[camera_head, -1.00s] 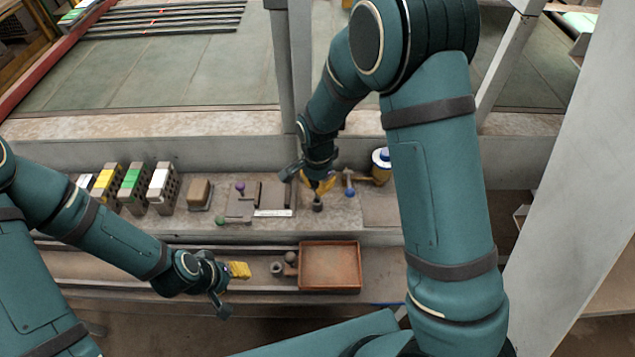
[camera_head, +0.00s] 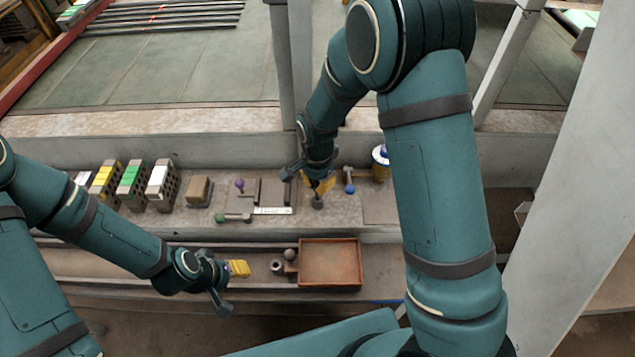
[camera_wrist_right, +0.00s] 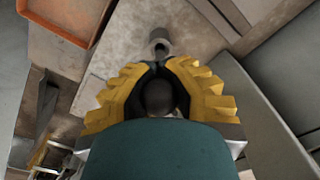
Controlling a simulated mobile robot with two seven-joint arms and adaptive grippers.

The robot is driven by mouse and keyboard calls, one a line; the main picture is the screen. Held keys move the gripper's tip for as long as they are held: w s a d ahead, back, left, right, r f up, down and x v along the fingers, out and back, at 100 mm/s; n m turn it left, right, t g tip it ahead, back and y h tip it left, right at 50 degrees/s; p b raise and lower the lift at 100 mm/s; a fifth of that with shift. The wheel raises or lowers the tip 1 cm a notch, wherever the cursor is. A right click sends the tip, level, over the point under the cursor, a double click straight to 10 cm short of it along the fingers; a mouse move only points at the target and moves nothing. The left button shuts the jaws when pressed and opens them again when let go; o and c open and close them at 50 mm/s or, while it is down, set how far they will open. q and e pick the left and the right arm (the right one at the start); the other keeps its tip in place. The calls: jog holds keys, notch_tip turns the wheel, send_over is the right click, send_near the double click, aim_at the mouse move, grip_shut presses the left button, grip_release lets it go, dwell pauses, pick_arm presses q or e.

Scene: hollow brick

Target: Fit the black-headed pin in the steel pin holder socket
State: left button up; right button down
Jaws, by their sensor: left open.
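My right gripper (camera_head: 318,186) points down at the steel pin holder (camera_head: 317,203) on the bench. In the right wrist view its yellow fingers (camera_wrist_right: 160,88) are closed around the black-headed pin (camera_wrist_right: 160,98), with the dark round head between them. The pin's shaft is hidden there. The holder (camera_wrist_right: 161,45) shows just beyond the fingertips with its socket opening visible. I cannot tell whether the pin's tip is in the socket. My left gripper (camera_head: 238,268) is open and empty over the lower ledge, away from the pin.
Left of the holder are a purple-headed pin (camera_head: 239,184), a green-headed pin (camera_head: 220,217) and several hollow bricks (camera_head: 161,186). A blue-headed pin (camera_head: 349,187) stands close on its right. A rust-orange tray (camera_head: 358,264) and a grey ring (camera_head: 276,267) are on the lower ledge.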

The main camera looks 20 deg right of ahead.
aim_at(317, 196)
pick_arm(q)
jog(key=shift+f+b, duration=1.4)
jog(key=shift+f, duration=0.05)
pick_arm(e)
jog(key=shift+f, duration=2)
jog(key=c, duration=1)
grip_release()
jog(key=shift+c, duration=0.2)
notch_tip(317, 196, up, 12)
jog(key=shift+r, duration=0.1)
